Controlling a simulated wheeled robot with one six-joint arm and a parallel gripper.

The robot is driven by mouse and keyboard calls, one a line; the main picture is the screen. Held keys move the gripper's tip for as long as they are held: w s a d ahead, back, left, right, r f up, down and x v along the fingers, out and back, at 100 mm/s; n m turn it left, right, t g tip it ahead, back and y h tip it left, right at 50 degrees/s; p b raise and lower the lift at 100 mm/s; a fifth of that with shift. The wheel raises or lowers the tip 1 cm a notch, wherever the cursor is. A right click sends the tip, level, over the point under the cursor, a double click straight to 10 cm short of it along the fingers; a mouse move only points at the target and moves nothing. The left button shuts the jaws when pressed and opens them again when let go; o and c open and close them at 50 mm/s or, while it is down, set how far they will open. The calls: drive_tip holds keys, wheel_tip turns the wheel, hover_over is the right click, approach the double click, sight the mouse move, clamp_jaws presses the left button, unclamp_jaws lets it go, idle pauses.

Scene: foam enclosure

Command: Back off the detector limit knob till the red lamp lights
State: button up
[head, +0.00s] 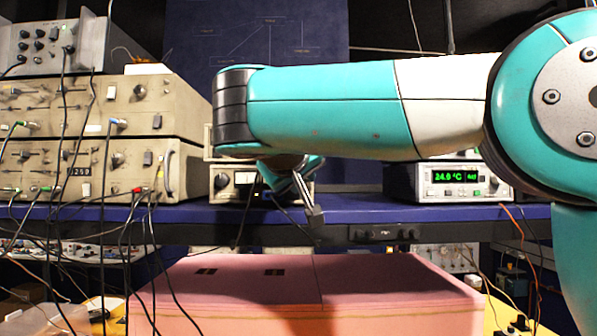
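My gripper (314,212) hangs in front of the shelf edge, at the end of my teal and white arm. Its fingers look small and nearly edge-on, so I cannot tell whether they are open or shut. I cannot read any label, so I cannot tell whether this is the detector limit knob. I can make out no lit red lamp.
Stacked beige instruments (150,108) with hanging cables fill the left of the shelf (370,213). A display unit reading 24.0 °C in green (462,183) stands at the right. Dark cables hang near my gripper.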

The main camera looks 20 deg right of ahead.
idle(0.3)
drive_tip(key=o, duration=0.9)
drive_tip(key=shift+f+b, duration=0.1)
drive_tip(key=shift+b, duration=0.2)
